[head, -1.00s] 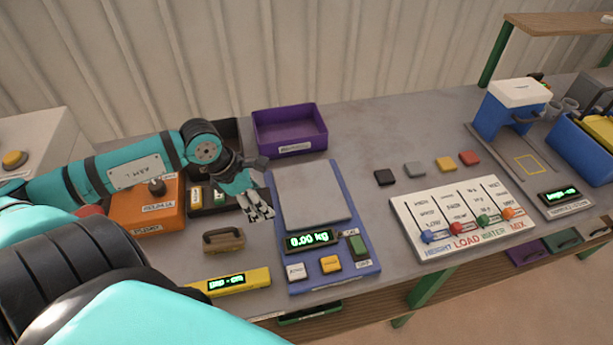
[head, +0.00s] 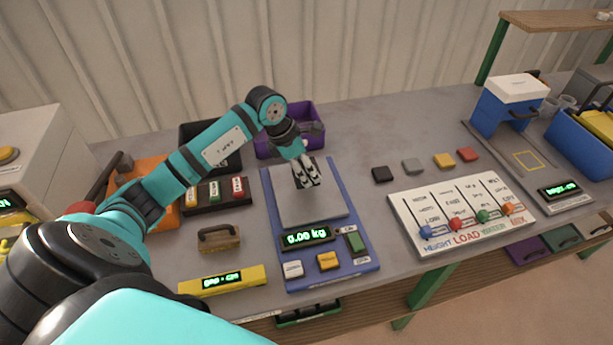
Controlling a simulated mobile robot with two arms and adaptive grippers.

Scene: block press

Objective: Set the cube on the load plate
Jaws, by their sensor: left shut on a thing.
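The load plate (head: 312,209) is the grey square top of a blue scale (head: 362,254) in the middle of the bench. The scale's display (head: 308,237) reads 0.00 kg. My left gripper (head: 307,180) points down over the back part of the plate. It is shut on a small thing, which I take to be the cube. The fingers hide most of it, so its colour and any gap to the plate cannot be made out. The plate otherwise looks bare. My right gripper is not in view.
Several small coloured blocks, including a black one (head: 382,174), lie right of the scale. A slider panel (head: 462,214) stands in front of them. A purple bin (head: 312,130) is behind the gripper.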

